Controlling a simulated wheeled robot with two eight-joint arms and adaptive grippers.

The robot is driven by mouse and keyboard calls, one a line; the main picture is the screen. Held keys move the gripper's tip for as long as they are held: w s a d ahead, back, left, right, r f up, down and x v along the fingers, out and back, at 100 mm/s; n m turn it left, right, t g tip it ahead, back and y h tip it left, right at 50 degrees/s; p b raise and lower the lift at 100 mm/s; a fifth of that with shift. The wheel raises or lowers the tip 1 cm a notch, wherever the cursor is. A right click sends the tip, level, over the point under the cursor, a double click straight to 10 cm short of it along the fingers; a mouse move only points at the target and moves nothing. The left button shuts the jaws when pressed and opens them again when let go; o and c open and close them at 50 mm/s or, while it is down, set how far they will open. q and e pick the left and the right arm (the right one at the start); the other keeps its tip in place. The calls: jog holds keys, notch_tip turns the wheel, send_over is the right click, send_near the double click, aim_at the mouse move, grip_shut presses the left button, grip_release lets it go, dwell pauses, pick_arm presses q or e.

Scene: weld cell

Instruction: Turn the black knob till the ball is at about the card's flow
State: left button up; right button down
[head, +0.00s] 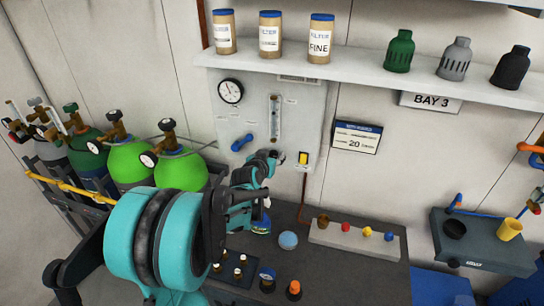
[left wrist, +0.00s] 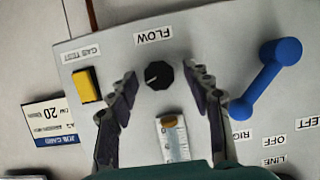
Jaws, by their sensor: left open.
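My left gripper (left wrist: 163,79) is open, with one finger on each side of the knob and a gap to both. In the head view my left gripper (head: 272,159) is at the panel below the flow tube (head: 274,118) and hides most of the knob. The tube's end also shows in the left wrist view (left wrist: 175,143); I cannot make out the ball. The job card (head: 357,137) on the wall reads 20. My right gripper is not in view.
A blue lever (head: 242,142) and a yellow gas test button (head: 303,158) flank the knob on the panel. A round gauge (head: 230,91) is above left. A shelf (head: 380,66) with filter cans and nozzle cups runs above. Green cylinders (head: 180,170) stand at left.

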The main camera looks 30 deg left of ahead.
pick_arm(q)
grip_shut()
jog(key=shift+n, duration=0.3)
jog(key=shift+a+n+h+b, duration=0.2)
jog(key=shift+n+h+b, duration=0.35)
jog(key=shift+n+h, duration=0.2)
jog(key=shift+s+n+t+h+b, duration=0.1)
jog(key=shift+n+t+h+b, duration=0.5)
jog(key=shift+n, duration=0.45)
